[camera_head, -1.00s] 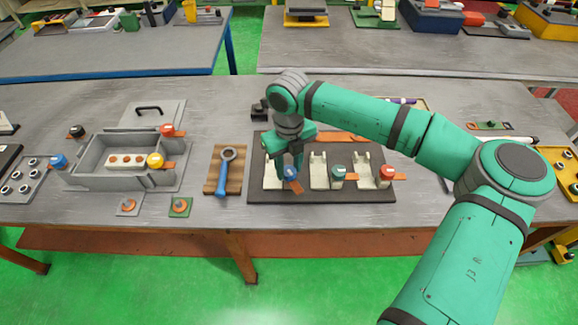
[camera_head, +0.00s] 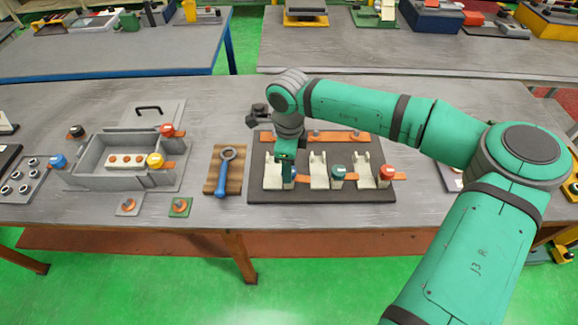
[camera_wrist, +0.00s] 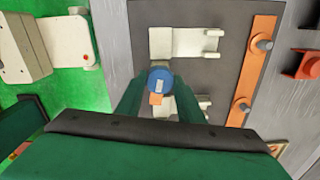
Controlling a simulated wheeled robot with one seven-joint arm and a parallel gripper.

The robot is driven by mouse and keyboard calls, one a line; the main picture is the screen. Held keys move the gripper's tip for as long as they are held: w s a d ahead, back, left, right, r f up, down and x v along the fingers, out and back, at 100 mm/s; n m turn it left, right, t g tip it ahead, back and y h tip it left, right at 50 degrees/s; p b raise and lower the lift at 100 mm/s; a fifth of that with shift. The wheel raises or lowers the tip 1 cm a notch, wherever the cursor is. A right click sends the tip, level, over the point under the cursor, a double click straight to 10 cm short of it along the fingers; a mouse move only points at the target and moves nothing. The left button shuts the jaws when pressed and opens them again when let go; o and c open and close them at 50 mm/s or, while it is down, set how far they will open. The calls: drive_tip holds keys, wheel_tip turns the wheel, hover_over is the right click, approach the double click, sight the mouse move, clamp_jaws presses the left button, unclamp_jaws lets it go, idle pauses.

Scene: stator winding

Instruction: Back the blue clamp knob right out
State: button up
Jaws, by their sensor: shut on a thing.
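The blue clamp knob (camera_wrist: 160,78) is between my two fingertips in the wrist view, with a pale mark on its top and an orange tab beside it. My gripper (camera_wrist: 160,84) is shut on the knob from above. In the head view my gripper (camera_head: 287,178) is at the front of the leftmost cream clamp (camera_head: 271,172) on the dark base plate (camera_head: 322,197), and it hides the knob there. A small orange piece (camera_head: 302,178) shows just right of the gripper. Whether the knob has risen on its thread I cannot tell.
The teal knob (camera_head: 338,170) and the red knob (camera_head: 387,171) stand on the clamps to the right. An orange bar (camera_head: 340,137) with grey pegs lies behind. A blue-handled ring spanner (camera_head: 222,185) lies on a wooden board to the left, near a grey box (camera_head: 90,165).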

drive_tip(key=shift+d+f+n, duration=0.1)
drive_tip(key=shift+f+n, duration=0.05)
drive_tip(key=shift+n, duration=0.45)
drive_tip(key=o, duration=1)
drive_tip(key=shift+o, duration=0.2)
drive_tip(key=shift+r, duration=0.2)
wheel_tip(320, 180, up, 11)
drive_tip(key=shift+f, duration=0.2)
